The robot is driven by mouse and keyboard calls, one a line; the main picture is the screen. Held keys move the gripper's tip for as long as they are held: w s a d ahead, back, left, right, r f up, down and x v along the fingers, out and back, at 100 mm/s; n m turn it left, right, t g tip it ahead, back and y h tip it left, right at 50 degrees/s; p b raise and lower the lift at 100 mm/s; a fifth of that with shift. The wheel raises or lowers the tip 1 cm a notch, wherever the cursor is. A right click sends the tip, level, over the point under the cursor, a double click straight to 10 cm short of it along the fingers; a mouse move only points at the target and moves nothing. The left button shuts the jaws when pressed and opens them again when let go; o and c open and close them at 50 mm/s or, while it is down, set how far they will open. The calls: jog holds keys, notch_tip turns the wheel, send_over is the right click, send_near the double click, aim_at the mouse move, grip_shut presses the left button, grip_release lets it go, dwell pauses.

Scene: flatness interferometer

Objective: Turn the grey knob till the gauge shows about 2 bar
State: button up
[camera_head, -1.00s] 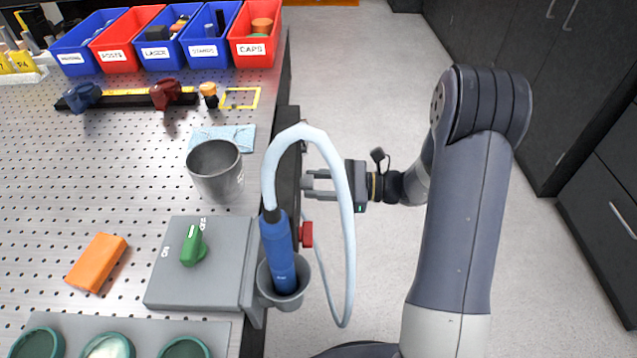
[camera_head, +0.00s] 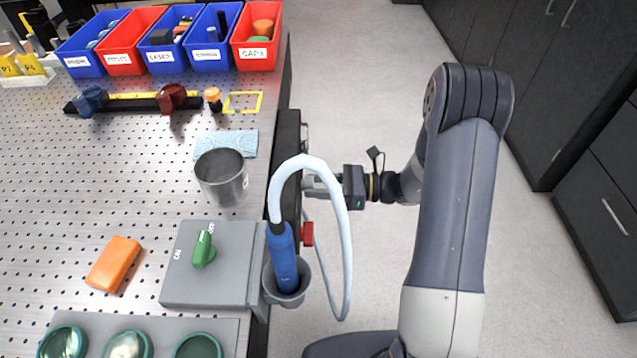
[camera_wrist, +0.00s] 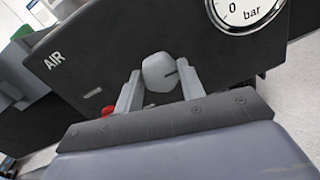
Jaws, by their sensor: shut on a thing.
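The grey knob (camera_wrist: 160,72) sits on a black panel (camera_wrist: 95,62) marked "AIR" in the wrist view. It has a dark pointer line on its face. My gripper (camera_wrist: 158,88) has one finger on each side of the knob and is shut on it. The gauge (camera_wrist: 244,12) is at the top right of the wrist view. Only its lower part shows, with "0" and "bar"; its needle is out of view, so I cannot tell the reading. In the head view my gripper (camera_head: 322,184) reaches the panel's side from the right, partly behind a pale hose.
A blue hand tool (camera_head: 281,258) with a pale looping hose (camera_head: 347,250) stands in a grey cup (camera_head: 290,297) beside the panel. A red knob (camera_head: 307,234) is below my gripper. A metal beaker (camera_head: 222,178) and a grey box with a green knob (camera_head: 203,250) are on the bench.

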jog(key=o, duration=1)
jog(key=d, duration=0.7)
jog(key=s+d, duration=0.1)
jog(key=d, duration=0.2)
jog(key=shift+d, duration=0.4)
jog(key=shift+n, duration=0.6)
jog(key=a, duration=0.3)
jog(key=a+b, duration=0.1)
jog(key=a, duration=0.3)
jog(key=w+a, duration=0.1)
jog(key=a, duration=0.2)
jog(key=shift+a+b, duration=0.3)
jog(key=shift+a, duration=0.1)
